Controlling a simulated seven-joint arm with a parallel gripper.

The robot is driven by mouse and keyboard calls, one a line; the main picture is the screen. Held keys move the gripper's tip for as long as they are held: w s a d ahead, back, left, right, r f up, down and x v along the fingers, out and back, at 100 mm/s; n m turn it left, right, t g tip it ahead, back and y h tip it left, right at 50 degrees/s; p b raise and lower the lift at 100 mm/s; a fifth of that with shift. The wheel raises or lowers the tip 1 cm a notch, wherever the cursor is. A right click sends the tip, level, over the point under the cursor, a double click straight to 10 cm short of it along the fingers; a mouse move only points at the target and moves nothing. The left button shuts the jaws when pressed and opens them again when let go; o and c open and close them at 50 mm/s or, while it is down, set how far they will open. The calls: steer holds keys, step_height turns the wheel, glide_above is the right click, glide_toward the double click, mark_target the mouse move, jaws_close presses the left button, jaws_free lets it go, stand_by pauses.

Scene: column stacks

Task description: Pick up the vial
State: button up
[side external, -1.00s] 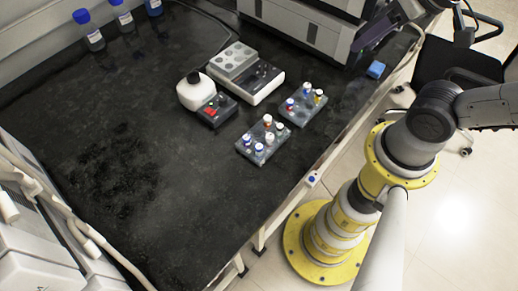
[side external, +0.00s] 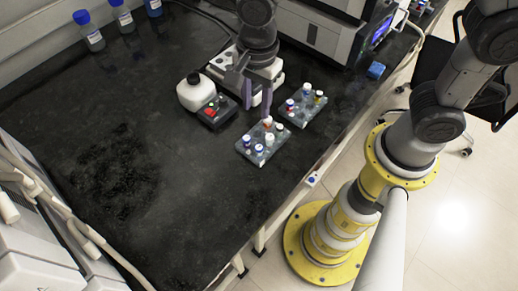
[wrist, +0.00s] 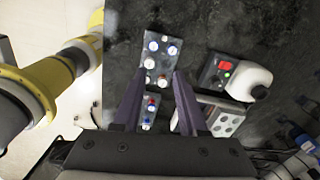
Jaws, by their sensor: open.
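Several small vials with blue, white, red and yellow caps stand in two grey racks. The nearer rack (side external: 277,142) holds several vials, among them a blue-capped vial (side external: 259,149). The farther rack (side external: 300,116) holds several more. My gripper (side external: 257,110) is above the bench behind the nearer rack, fingers pointing down, open and empty. Whether the fingertips are level with the caps cannot be told.
A white bottle (side external: 195,95) and a dark block with a red top (side external: 212,113) stand left of my gripper. A white device is partly hidden behind it. Blue-capped bottles (side external: 92,38) stand far left. The left bench (side external: 120,170) is clear.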

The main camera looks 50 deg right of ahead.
steer(key=f, duration=0.2)
glide_above(259, 147)
steer(key=f, duration=0.7)
steer(key=shift+a+f, duration=0.1)
steer(key=shift+a, duration=0.15)
steer(key=shift+d+f, duration=0.2)
steer(key=shift+f, duration=2.5)
jaws_close()
